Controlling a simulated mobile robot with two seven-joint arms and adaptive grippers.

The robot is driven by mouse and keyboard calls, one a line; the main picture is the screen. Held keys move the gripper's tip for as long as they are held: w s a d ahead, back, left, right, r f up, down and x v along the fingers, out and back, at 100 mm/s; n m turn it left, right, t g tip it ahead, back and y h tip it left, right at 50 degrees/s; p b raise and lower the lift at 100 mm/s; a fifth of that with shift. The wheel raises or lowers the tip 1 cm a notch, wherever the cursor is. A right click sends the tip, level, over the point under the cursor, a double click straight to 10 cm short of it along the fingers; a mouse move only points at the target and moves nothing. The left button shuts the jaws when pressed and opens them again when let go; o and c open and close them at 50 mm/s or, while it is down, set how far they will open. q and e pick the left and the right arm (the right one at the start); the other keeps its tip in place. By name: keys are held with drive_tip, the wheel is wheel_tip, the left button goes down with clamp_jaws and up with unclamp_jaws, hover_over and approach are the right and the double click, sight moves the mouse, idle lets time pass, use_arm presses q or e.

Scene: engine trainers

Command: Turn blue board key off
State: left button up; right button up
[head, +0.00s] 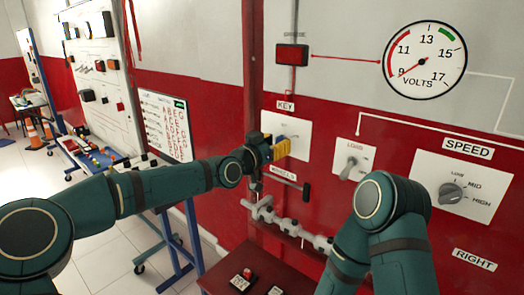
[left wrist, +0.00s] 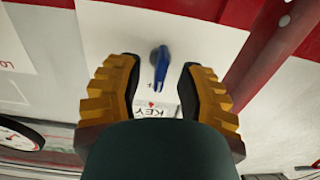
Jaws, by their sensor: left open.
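The blue key (left wrist: 160,66) sticks out of a white panel marked KEY, seen upside down in the left wrist view. My left gripper (left wrist: 159,72) is open, with its yellow ridged fingers on either side of the key and a visible gap to each. In the head view my left gripper (head: 277,148) is at the white KEY panel (head: 300,130), and its fingers mostly hide the key. The right gripper is not in view; only my right arm shows.
A LOADS switch (head: 352,166) and a SPEED knob (head: 453,193) are to the right on the red wall. A volt gauge (head: 424,61) is above, its needle near 9. A bar of grey fittings (head: 290,228) and a dark red table (head: 252,262) are below.

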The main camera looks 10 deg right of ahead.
use_arm(q)
drive_tip(key=v, duration=1.1)
drive_tip(key=shift+s, duration=0.1)
